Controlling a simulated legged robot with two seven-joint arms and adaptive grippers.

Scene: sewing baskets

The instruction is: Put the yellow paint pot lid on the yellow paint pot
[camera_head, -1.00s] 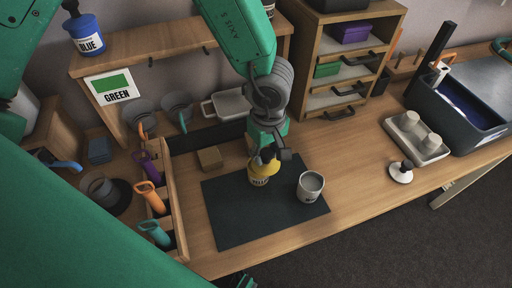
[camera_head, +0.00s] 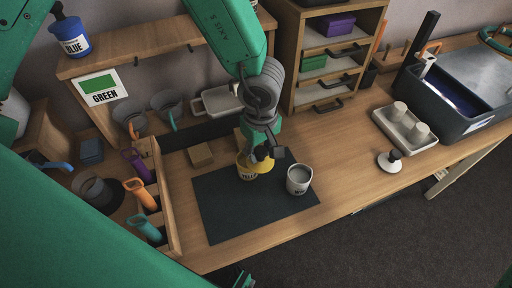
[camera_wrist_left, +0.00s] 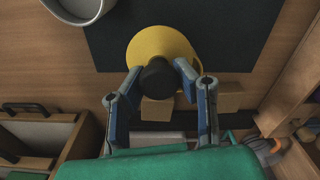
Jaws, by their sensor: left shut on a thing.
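The yellow paint pot (camera_head: 246,174) stands upright on the dark mat (camera_head: 222,215), its label partly visible. The yellow paint pot lid (camera_head: 263,165) is at the pot's top, offset to the right and looking tilted. I cannot tell whether it touches the rim. My left gripper (camera_head: 262,153) is shut on the lid's black knob. In the left wrist view, the fingers (camera_wrist_left: 160,82) pinch the knob (camera_wrist_left: 158,76) at the near edge of the yellow disc (camera_wrist_left: 160,45); the pot is hidden beneath it.
A grey-white pot (camera_head: 299,180) stands close to the right on the mat. A small wooden block (camera_head: 200,154) lies behind the mat. A wooden tool rack (camera_head: 165,205) is at left. A tray (camera_head: 405,128) and a white disc with a black knob (camera_head: 389,162) are at right.

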